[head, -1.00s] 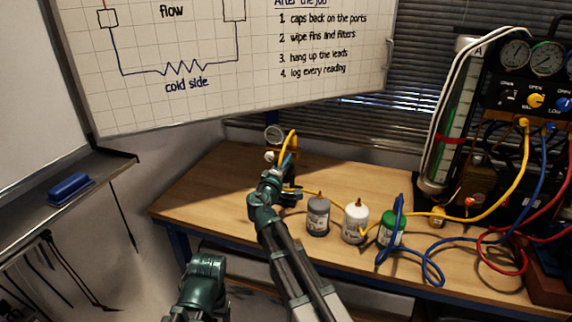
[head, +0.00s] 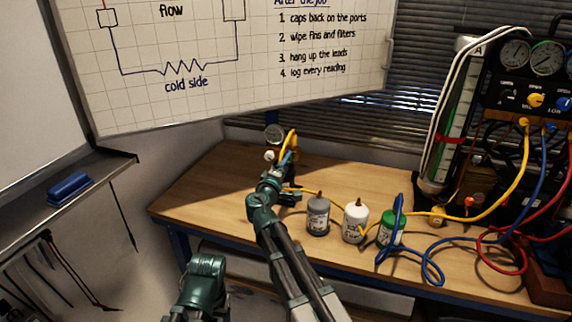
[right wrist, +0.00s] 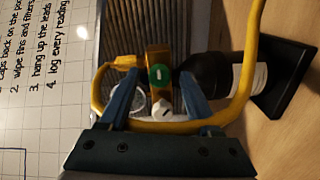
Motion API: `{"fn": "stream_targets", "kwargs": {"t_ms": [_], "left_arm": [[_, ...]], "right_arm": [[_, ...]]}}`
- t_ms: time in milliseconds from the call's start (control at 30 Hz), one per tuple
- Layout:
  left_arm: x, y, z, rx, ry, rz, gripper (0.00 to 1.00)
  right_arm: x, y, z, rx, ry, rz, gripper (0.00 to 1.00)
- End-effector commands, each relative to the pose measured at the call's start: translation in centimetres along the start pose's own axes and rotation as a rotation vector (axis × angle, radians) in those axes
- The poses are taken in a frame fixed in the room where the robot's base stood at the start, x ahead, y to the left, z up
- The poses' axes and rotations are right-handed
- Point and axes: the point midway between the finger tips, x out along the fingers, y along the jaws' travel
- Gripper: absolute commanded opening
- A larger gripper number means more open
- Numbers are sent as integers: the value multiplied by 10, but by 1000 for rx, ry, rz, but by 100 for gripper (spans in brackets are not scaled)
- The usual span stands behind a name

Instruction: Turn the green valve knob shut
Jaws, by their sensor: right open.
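The green valve knob (right wrist: 159,75) shows in the right wrist view, a small round green cap with a pale mark, on a brass-yellow valve body (right wrist: 158,57). My right gripper (right wrist: 158,88) is open, with one blue finger on each side of the knob. I cannot tell whether the fingertips touch it. In the head view my right gripper (head: 284,160) is at the gauge stand on the far left part of the bench, and the knob is hidden there. My left gripper is not in view.
A yellow hose (right wrist: 249,70) loops around the valve close to my fingers. A round gauge (head: 275,133) and a white knob (right wrist: 161,111) are beside it. Grey (head: 318,216), white (head: 355,224) and green (head: 392,232) cans stand on the bench (head: 215,180) to the right.

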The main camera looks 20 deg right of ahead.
Motion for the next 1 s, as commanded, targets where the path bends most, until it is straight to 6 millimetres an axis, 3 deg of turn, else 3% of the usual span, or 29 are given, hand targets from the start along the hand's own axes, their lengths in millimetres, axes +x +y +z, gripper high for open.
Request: {"fn": "stream_targets", "kwargs": {"t_ms": [500,700,1000], "left_arm": [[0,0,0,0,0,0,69],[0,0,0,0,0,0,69],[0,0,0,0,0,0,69]], "right_arm": [[-104,0,2,0,3,-1,64],[-127,0,1,1,1,-1,64],[-133,0,0,1,0,0,64]]}}
